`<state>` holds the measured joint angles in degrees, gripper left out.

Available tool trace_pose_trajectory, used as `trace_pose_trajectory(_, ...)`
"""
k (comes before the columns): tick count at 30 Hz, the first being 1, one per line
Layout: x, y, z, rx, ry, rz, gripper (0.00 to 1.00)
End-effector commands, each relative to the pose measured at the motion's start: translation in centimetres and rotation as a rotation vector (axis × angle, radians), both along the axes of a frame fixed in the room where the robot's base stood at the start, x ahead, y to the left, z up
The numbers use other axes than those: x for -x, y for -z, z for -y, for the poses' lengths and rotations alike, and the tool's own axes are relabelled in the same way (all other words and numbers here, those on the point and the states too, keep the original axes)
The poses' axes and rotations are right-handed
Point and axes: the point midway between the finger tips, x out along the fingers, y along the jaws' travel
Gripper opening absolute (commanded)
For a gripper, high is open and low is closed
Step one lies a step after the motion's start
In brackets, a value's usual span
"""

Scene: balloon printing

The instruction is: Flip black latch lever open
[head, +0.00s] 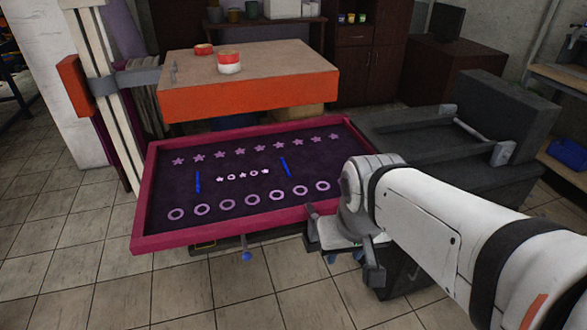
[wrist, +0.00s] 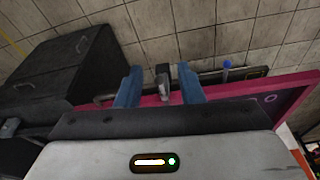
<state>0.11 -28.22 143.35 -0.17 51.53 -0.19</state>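The black latch lever (wrist: 163,73) shows in the wrist view as a small dark upright piece with a greyer part below it, at the edge of the pink frame. My gripper (wrist: 161,76) has its two blue fingers spread apart, one on each side of the lever. A gap shows between the lever and each finger, so it is not gripped. In the head view my gripper (head: 345,258) points down just off the front right edge of the pink screen frame (head: 188,237). My gripper and arm hide the lever there.
A blue knob (head: 247,256) hangs below the frame's front edge. The dark screen holds purple stars and rings. An orange-edged table (head: 250,98) with red-and-white tins (head: 229,63) stands behind. A dark machine block (head: 455,140) is at right. Tiled floor is clear in front.

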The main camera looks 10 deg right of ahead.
Motion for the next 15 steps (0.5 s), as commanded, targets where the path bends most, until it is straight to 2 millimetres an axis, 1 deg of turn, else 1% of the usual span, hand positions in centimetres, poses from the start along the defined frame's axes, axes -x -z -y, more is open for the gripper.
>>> trace_pose_trajectory(1, 0.0, 0.1, 0.0, 0.002, -0.006, -0.002, 0.30)
trace_pose_trajectory(4, -0.3, 0.7, -0.3, 0.026, -0.058, -0.025, 0.22)
trace_pose_trajectory(7, -0.8, 1.9, -0.7, 0.089, -0.187, -0.080, 0.13)
trace_pose_trajectory(11, -2.1, 4.0, -1.8, 0.224, -0.457, -0.193, 0.03)
trace_pose_trajectory(12, -2.6, 4.7, -2.2, 0.275, -0.551, -0.232, 0.00)
trace_pose_trajectory(15, -4.1, 6.1, -3.4, 0.404, -0.782, -0.330, 0.00)
